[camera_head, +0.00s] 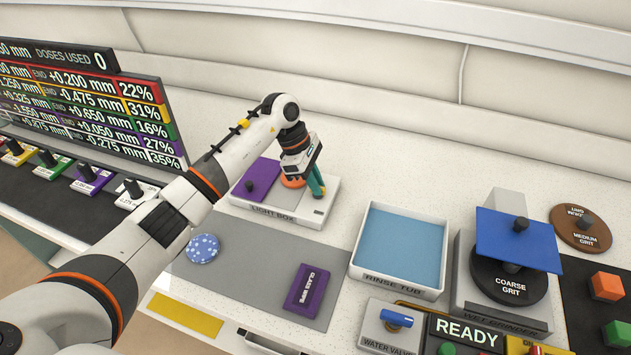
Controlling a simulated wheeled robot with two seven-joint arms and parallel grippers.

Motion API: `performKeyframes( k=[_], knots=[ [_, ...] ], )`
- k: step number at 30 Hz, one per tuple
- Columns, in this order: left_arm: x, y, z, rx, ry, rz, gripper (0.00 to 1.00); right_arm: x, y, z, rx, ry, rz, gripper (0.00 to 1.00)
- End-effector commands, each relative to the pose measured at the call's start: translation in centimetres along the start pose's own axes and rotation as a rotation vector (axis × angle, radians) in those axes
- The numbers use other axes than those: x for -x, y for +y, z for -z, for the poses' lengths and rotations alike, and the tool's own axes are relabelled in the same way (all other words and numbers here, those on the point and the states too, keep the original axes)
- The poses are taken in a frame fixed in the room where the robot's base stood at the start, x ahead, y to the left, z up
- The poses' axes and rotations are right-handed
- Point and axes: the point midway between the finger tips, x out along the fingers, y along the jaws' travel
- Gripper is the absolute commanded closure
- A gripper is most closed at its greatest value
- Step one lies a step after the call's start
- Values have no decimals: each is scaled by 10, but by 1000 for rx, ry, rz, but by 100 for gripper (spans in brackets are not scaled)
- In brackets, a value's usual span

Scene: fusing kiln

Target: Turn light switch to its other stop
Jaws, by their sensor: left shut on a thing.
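The light box (272,217) is a white slab with its name on the front edge, at the back middle of the counter. A purple sheet with a dark knob (250,186) lies on its left part. My left gripper (308,190) reaches down over the right end of the box, with a teal finger showing. It is shut on the light switch, which the fingers and wrist mostly hide. I cannot tell which stop the switch is at. My right gripper is not in view.
A rinse tub (398,284) with blue water stands right of the light box. Further right is a wet grinder (465,297) with a blue sheet (519,240) on top. A purple glass wipe pack (306,290) and a blue speckled disc (203,248) lie in front.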

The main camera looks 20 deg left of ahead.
Motion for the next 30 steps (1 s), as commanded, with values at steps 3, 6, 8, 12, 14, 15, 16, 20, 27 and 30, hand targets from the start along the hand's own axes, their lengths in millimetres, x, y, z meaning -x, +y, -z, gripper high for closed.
performKeyframes(
  k=[3, 6, 8, 12, 14, 15, 16, 20, 27, 30],
  knots=[
    [0, 0, -1, 42, 0, 21, 100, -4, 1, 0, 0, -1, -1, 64],
    [-1, 1, -1, 99, -1, 45, 100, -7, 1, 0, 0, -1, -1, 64],
    [-1, 1, -2, 141, -2, 62, 100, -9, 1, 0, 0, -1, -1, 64],
    [-1, 2, -1, 254, -1, 110, 100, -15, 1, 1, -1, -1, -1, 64],
    [-1, 2, -1, 306, 0, 132, 100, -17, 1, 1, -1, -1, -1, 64],
    [-1, 2, -1, 340, -1, 147, 100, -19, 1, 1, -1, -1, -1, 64],
    [-1, 2, -1, 367, -1, 157, 100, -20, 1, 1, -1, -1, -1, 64],
    [-1, 3, 0, 481, -1, 205, 100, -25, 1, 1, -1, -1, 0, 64],
    [-2, 4, 1, 690, 0, 292, 100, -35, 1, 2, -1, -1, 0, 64],
    [-2, 4, 1, 778, 1, 328, 100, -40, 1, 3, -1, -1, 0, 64]
  ],
)
